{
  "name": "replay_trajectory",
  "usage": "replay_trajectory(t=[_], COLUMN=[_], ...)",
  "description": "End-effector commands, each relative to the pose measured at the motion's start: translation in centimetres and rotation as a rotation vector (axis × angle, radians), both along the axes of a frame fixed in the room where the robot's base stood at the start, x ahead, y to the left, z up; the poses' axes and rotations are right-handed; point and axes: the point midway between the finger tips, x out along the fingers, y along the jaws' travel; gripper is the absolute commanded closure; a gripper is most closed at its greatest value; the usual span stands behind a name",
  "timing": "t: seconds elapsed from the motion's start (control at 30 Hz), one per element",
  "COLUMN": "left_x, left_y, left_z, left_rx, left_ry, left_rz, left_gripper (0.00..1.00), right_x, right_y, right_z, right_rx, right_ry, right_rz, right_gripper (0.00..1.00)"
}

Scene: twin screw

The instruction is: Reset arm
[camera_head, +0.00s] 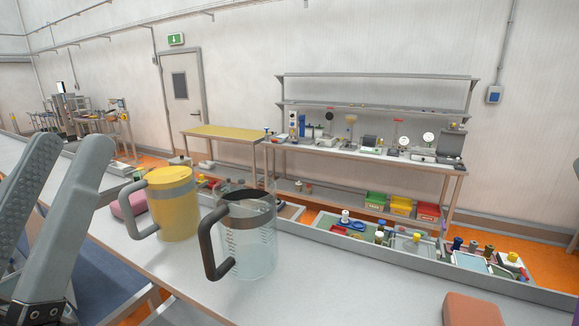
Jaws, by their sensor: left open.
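My left gripper (72,148) stands at the left of the head view, its two grey fingers pointing up. The fingers are apart with nothing between them. A yellow jug (174,205) with a grey band and grey handle stands upright on the grey bench to its right. A clear jug (255,245) with a dark band and dark handle stands upright to the right of the yellow one. The gripper is apart from both jugs. My right gripper is not in view.
A pink block (128,203) lies behind the yellow jug, partly hidden. A reddish block (473,310) lies at the bottom right. A long tray (400,258) with small parts runs along the bench's far edge. The bench surface (350,290) right of the clear jug is clear.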

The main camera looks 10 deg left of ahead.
Motion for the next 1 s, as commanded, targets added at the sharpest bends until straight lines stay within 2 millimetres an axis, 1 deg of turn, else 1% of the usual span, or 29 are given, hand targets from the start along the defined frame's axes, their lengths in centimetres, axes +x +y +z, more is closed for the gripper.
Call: replay_trajectory(t=[0.03, 0.17, 0.2, 0.27, 0.3, 0.4, 0.43, 0.5, 0.6, 0.8, 1.0], left_x=[-0.1, -0.1, -0.1, -0.1, -0.1, 0.0, 0.0, 0.0, 0.0, 0.0, 0.0], left_y=[0.0, 0.1, 0.1, 0.1, 0.1, 0.1, 0.1, 0.1, 0.1, 0.2, 0.2], left_z=[4.7, 9.8, 11.5, 14.3, 16.2, 19.9, 20.7, 22.1, 22.8, 22.4, 22.4], left_rx=[0.003, 0.004, 0.004, 0.004, 0.004, 0.005, 0.005, 0.005, 0.005, 0.005, 0.005], left_ry=[-0.006, -0.006, -0.006, -0.006, -0.005, -0.005, -0.005, -0.005, -0.005, -0.005, -0.005], left_rz=[0.005, 0.008, 0.009, 0.009, 0.011, 0.012, 0.012, 0.012, 0.012, 0.013, 0.013], left_gripper=[0.51, 0.51, 0.51, 0.51, 0.51, 0.51, 0.51, 0.51, 0.51, 0.51, 0.51], right_x=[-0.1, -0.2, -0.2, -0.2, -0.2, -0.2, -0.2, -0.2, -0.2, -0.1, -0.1], right_y=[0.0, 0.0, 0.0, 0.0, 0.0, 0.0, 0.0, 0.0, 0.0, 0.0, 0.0], right_z=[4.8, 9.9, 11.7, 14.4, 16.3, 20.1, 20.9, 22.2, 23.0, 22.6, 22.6], right_rx=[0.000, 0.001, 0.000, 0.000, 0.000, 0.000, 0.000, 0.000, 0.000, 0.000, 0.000], right_ry=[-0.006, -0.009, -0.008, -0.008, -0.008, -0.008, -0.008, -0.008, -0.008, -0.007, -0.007], right_rz=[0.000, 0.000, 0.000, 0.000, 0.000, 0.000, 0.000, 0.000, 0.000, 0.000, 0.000], right_gripper=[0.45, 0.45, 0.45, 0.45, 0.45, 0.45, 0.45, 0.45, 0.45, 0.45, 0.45])
